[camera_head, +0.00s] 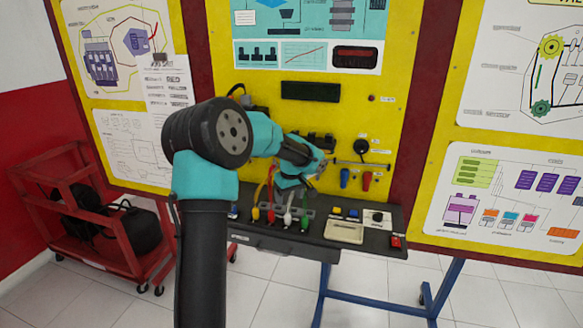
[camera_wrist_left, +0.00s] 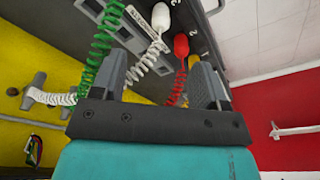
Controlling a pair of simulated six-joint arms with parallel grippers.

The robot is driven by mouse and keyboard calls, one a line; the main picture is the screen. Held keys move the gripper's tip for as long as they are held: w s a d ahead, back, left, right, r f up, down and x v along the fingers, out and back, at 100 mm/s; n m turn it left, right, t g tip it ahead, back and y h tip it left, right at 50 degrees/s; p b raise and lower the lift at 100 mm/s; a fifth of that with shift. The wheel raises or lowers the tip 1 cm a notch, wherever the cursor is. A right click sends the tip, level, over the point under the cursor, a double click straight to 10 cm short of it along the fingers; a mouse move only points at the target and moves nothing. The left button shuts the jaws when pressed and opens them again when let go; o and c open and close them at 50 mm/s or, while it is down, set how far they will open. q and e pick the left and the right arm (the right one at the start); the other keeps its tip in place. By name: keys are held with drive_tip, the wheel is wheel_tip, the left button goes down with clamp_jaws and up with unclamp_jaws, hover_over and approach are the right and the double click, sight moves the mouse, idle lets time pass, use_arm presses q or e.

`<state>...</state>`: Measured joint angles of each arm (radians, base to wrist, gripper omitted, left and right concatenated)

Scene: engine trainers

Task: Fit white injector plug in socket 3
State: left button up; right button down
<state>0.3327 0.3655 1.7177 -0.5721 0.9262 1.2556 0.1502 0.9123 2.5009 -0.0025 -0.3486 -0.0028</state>
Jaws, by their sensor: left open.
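The white injector plug (camera_head: 288,218) is at the bench with a coiled white cord above it, between the red plug (camera_head: 271,215) and the green plug (camera_head: 305,222). In the left wrist view the white plug (camera_wrist_left: 161,17) is beyond my fingertips, with the red plug (camera_wrist_left: 181,45) to its right. My left gripper (camera_wrist_left: 162,72) is open, with the white cord's coils showing between its fingers. Nothing is visibly gripped. In the head view the left gripper (camera_head: 293,188) is just above the plugs. My right gripper is not in view.
A yellow plug (camera_head: 256,213) is at the left of the row. Green coils (camera_wrist_left: 97,48) run close beside the left finger in the wrist view. A beige tray (camera_head: 344,232) and red switch (camera_head: 396,242) are to the right. A red cart (camera_head: 92,250) stands at left.

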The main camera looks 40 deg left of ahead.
use_arm(q)
wheel_tip(320, 180, up, 15)
drive_tip(key=d, duration=0.2)
drive_tip(key=shift+s, duration=0.3)
drive_tip(key=shift+d, duration=0.1)
